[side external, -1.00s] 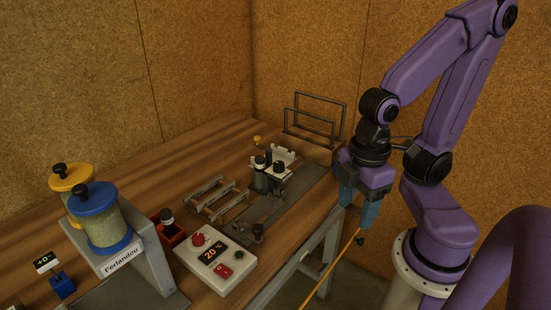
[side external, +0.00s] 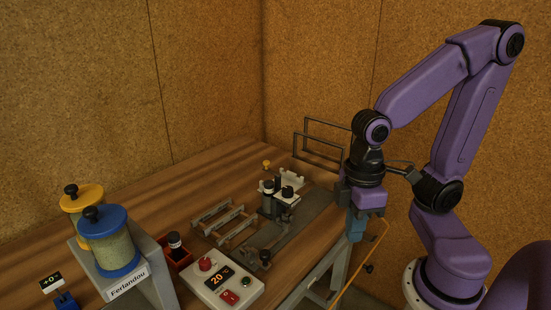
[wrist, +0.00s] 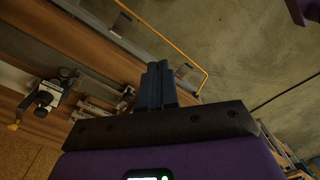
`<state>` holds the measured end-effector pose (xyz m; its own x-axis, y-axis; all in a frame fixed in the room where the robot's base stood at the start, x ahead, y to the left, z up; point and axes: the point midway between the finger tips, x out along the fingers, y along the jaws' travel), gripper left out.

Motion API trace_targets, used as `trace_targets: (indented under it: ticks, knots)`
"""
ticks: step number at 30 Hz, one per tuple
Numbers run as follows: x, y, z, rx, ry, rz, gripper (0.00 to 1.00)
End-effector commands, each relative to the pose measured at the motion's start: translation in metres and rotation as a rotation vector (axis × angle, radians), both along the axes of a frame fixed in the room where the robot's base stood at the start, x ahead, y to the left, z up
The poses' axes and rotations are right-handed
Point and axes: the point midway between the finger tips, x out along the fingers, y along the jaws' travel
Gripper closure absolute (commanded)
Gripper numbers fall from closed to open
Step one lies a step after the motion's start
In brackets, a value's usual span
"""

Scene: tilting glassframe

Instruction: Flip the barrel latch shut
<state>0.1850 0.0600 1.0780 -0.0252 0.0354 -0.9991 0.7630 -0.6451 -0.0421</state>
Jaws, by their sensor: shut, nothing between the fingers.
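My gripper (side external: 357,230) points down with its blue fingers beyond the right edge of the table, apart from the fixture. In the wrist view its fingers (wrist: 158,68) are side by side, shut and empty. A metal fixture with dark cylinders and a pale block (side external: 286,197) stands on a grey plate (side external: 312,212) near the table's right side. It also shows in the wrist view (wrist: 47,94) at the left. A black knob (side external: 265,256) is at the near end of this plate. I cannot tell which part is the barrel latch or how it stands.
A control box (side external: 222,286) reading 20 is at the table's front. Two jars with yellow (side external: 82,197) and blue (side external: 105,222) lids stand at left. Metal rails (side external: 222,222) lie mid-table. A wire frame (side external: 322,138) stands behind; an orange tube (side external: 379,245) hangs beside my gripper.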

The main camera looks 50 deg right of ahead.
Motion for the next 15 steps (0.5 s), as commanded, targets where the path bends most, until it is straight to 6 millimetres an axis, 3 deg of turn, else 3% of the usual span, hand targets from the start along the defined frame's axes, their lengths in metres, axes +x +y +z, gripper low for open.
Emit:
trace_targets:
  ticks: [8,15]
  knots:
    - [0.058,0.005,0.011,0.022,0.102,-0.5,1.0]
    - [0.114,-0.005,0.019,0.055,0.198,-0.924,1.0]
